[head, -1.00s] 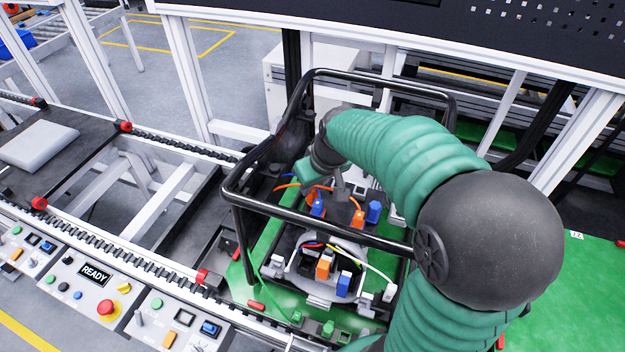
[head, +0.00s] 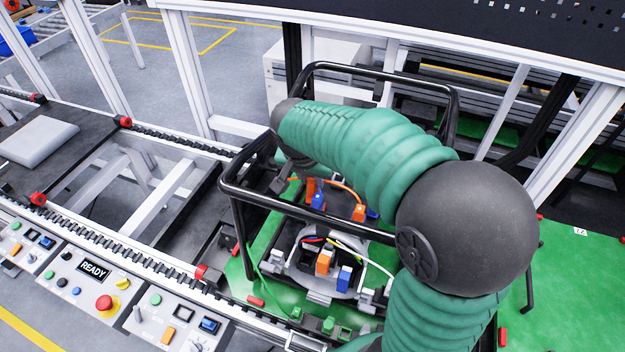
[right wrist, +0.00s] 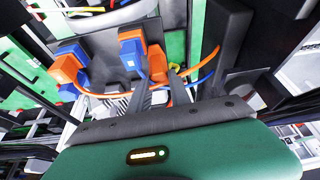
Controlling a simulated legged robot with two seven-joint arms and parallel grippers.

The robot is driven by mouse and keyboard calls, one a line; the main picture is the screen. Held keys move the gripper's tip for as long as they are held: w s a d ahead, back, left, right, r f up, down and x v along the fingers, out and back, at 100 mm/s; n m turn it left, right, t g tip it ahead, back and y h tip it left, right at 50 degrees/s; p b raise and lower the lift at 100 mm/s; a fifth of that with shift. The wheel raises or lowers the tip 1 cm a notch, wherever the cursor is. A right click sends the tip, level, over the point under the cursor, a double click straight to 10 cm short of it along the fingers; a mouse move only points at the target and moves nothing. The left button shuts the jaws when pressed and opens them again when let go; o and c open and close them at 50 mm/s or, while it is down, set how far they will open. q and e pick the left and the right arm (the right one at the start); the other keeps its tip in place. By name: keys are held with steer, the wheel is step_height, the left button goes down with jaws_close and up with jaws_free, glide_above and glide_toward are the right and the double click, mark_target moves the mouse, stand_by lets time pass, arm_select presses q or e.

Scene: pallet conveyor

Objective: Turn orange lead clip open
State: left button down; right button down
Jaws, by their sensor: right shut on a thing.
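Orange clips sit with blue ones on a unit inside a black tube frame. One orange clip (head: 311,187) stands near the frame's left side, beside a blue clip (head: 318,201). My right gripper (head: 296,163) reaches down there, mostly hidden behind my arm. In the right wrist view my gripper's fingers (right wrist: 160,84) are closed in around an orange part (right wrist: 158,64) with an orange lead beside it. Two orange-and-blue clips show left of it, one farther left (right wrist: 66,68) and one nearer (right wrist: 131,55). My left gripper is not in view.
The black tube frame (head: 310,222) surrounds the unit and passes close to my arm. More clips, orange (head: 323,262) and blue (head: 344,279), sit at the front with several wires. A conveyor with control boxes (head: 88,283) runs along the left.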

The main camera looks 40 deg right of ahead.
steer(key=shift+s+a+f+m, duration=0.1)
steer(key=shift+a+m, duration=0.05)
steer(key=shift+m, duration=0.35)
steer(key=c, duration=1.2)
jaws_free()
steer(key=shift+a, duration=0.1)
steer(key=w+v, duration=0.1)
steer(key=v, duration=1.5)
steer(key=shift+a+r, duration=0.25)
steer(key=shift+r, duration=0.2)
steer(key=shift+s+f, duration=0.1)
steer(key=shift+s, duration=0.1)
